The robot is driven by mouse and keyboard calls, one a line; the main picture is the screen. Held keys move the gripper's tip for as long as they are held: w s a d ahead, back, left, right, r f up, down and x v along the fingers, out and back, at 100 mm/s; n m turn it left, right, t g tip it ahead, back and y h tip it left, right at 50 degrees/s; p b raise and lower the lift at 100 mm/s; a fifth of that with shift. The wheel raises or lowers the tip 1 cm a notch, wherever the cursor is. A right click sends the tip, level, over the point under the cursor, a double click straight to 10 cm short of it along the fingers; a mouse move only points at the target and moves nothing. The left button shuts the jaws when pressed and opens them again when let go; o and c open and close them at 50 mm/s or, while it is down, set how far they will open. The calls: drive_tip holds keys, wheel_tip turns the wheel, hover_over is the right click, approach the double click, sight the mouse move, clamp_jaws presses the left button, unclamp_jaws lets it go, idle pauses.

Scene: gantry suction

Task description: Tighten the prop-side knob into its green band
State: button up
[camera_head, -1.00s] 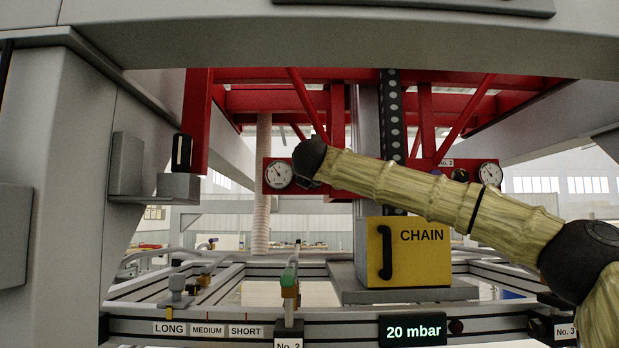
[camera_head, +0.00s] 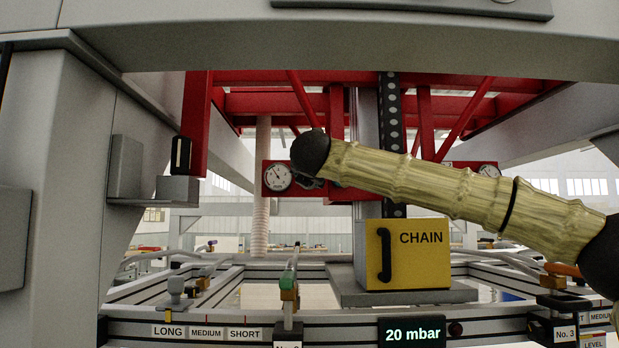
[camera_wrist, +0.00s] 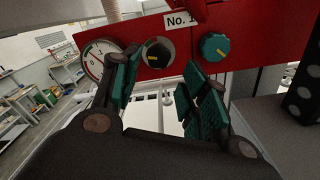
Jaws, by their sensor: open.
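A red panel (camera_wrist: 262,30) marked "No. 1" fills the top of the wrist view. It carries a white dial gauge (camera_wrist: 95,62), a black knob (camera_wrist: 158,52) with a yellow pointer, and a teal knob (camera_wrist: 214,46) with a yellow pointer. Which knob is the prop-side one, and its green band, I cannot tell. My gripper (camera_wrist: 160,84) is open and empty, its teal-padded fingers spread below and in front of the black knob. The left finger partly overlaps the gauge. In the head view my wrist and arm hide the knobs; a gauge (camera_head: 277,177) shows beside them.
A yellow CHAIN box (camera_head: 418,270) with a black handle stands below my arm. A perforated black column (camera_head: 391,110) rises behind. Grey gantry legs stand at the left, with a "20 mbar" display (camera_head: 412,331) on the front rail.

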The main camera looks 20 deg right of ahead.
drive_tip(key=shift+v, duration=2.1)
wheel_tip(320, 180, down, 4)
drive_tip(key=w+d+n+t+y+p, duration=0.15)
drive_tip(key=n+t+p, duration=0.35)
drive_tip(key=n+p, duration=1.15)
drive_tip(key=w+d+r+m+p, duration=0.1)
drive_tip(key=w+r+m+p, duration=0.2)
drive_tip(key=w+m+p, duration=0.3)
drive_tip(key=w+p, duration=0.3)
drive_tip(key=p, duration=0.1)
drive_tip(key=shift+w+d+r+p, duration=0.2)
drive_tip(key=shift+d+p, duration=0.05)
drive_tip(key=shift+p, duration=0.05)
